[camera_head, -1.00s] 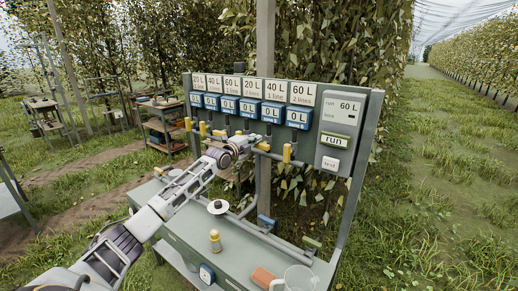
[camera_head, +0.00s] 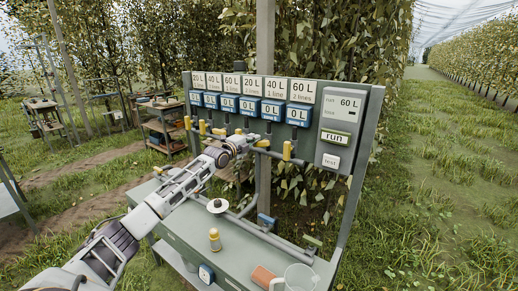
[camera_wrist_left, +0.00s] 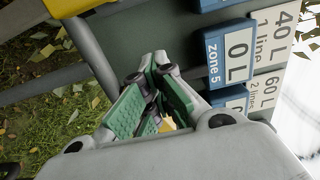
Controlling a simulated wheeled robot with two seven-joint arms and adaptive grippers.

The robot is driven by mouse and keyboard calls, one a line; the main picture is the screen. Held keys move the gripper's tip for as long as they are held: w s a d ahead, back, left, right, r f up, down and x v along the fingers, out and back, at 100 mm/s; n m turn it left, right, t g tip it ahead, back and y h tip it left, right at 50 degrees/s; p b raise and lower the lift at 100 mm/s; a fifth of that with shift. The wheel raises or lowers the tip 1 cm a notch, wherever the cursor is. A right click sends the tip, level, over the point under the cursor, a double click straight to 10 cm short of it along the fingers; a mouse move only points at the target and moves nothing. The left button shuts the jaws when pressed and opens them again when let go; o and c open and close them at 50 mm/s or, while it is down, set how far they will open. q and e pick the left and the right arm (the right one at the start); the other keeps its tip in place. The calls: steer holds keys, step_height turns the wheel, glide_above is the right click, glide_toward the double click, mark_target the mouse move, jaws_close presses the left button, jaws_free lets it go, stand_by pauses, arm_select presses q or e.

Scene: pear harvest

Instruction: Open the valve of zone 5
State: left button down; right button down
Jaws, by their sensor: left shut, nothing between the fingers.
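The zone 5 meter (camera_head: 272,110) is a blue box reading 0 L, under a card with 40 L, 1 line. The left wrist view shows it close up, labelled zone 5 (camera_wrist_left: 228,55). A yellow valve handle (camera_head: 263,145) sits below it on the pipework. My left gripper (camera_head: 250,139) is shut and empty, with its tips just left of that handle; contact is unclear. In the left wrist view the green-padded fingers (camera_wrist_left: 150,100) are together, and a small yellow patch (camera_wrist_left: 168,123) shows beside them. My right gripper is not in view.
Other yellow handles (camera_head: 287,151) stand along the same pipe on both sides. A grey control box (camera_head: 342,130) with run and test buttons is at the right.

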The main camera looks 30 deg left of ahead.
arm_select(q)
steer(key=shift+a+f, duration=0.15)
steer(key=shift+f, duration=0.15)
steer(key=shift+a+f+b, duration=0.2)
steer(key=shift+f+b, duration=0.5)
steer(key=shift+b, duration=0.05)
steer(key=shift+f, duration=0.1)
steer(key=shift+d+f+b, duration=0.1)
steer(key=shift+f+b, duration=0.35)
steer(key=shift+f, duration=0.25)
stand_by(0.4)
steer(key=shift+d+f, duration=0.25)
steer(key=shift+f, duration=0.2)
steer(key=shift+a+r, duration=0.25)
steer(key=shift+r, duration=0.2)
